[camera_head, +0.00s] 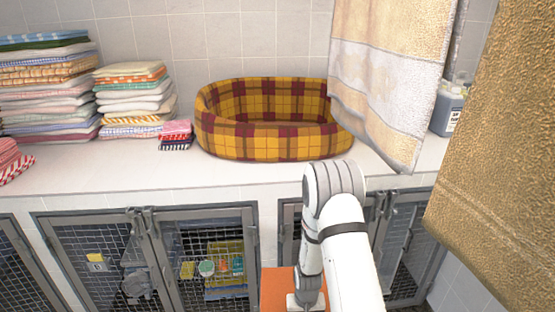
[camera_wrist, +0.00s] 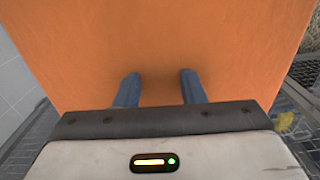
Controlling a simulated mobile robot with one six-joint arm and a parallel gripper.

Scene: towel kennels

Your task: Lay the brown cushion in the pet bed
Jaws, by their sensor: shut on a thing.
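The pet bed (camera_head: 270,145) is oval, in yellow, brown and dark red plaid, and stands on the white counter behind my arm. The part of its floor that shows looks bare. A flat orange-brown panel, which I take to be the brown cushion (camera_head: 277,288), shows low beside my arm, below counter height in the picture. It fills most of the wrist view (camera_wrist: 160,40). My gripper (camera_wrist: 159,80) is shut on it, with the two blue-grey fingers apart against its face. In the head view the fingers are hidden.
Folded towel stacks (camera_head: 130,95) stand left of the bed. A hanging towel (camera_head: 385,75) covers the bed's right end, and a brown towel (camera_head: 500,150) hangs nearer at the right. Mesh kennel doors (camera_head: 205,260) line the counter front. The counter (camera_head: 240,175) is clear before the bed.

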